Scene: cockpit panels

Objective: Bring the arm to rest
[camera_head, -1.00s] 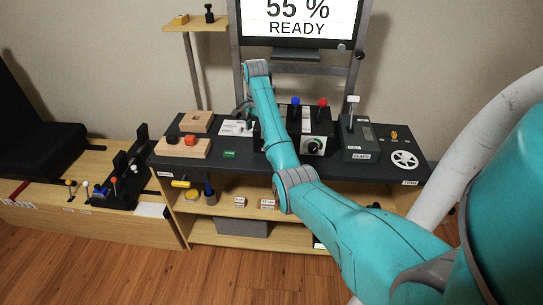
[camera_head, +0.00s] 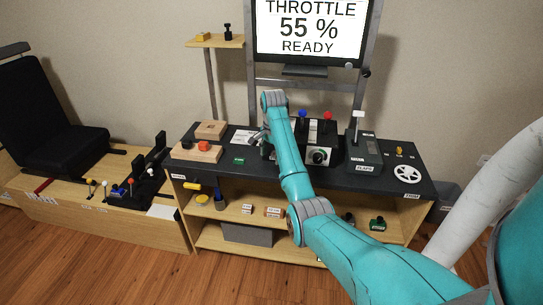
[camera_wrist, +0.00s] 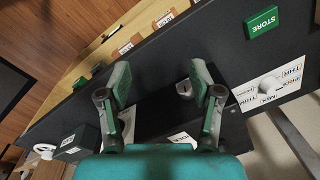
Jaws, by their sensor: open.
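My gripper (camera_head: 259,137) hangs over the dark console top (camera_head: 285,177), beside the white labelled plate (camera_head: 243,136) and left of the black lever box. In the wrist view my gripper (camera_wrist: 160,80) has its two fingers spread apart, with nothing between them. My teal arm (camera_head: 290,160) reaches forward across the console and hides part of it. The screen (camera_head: 308,28) reads THROTTLE 55 % READY.
The black box with a blue knob (camera_head: 302,114) and a red knob (camera_head: 327,115) stands close right of my arm. The flaps lever box (camera_head: 362,153) and white trim wheel (camera_head: 407,174) are farther right. A black seat (camera_head: 50,120) is at left. The wooden floor in front is clear.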

